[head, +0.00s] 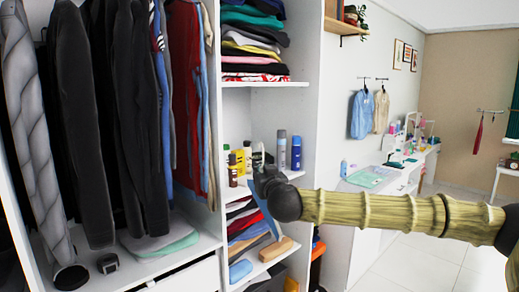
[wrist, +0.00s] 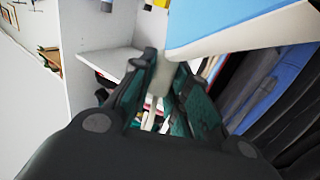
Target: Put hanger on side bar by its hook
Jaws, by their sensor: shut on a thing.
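My gripper (wrist: 163,78) is shut on a narrow greyish piece (wrist: 161,74), seen between its fingertips in the wrist view. The piece seems to join a large pale blue and white thing (wrist: 225,25) at the upper right; I cannot tell whether this is the hanger, and no hook shows. In the head view my gripper (head: 262,172) is a small dark shape in front of the middle shelves, and no hanger can be made out there. A short bar (head: 375,79) on the white wall at the right holds a blue garment (head: 362,115) and a beige one (head: 381,111).
Dark jackets (head: 75,120) and other clothes fill the left section of the wardrobe. Folded clothes (head: 252,40), bottles (head: 296,153) and a brush (head: 276,249) lie on the middle shelves. A desk (head: 410,165) stands along the right wall. The floor (head: 425,265) there looks clear.

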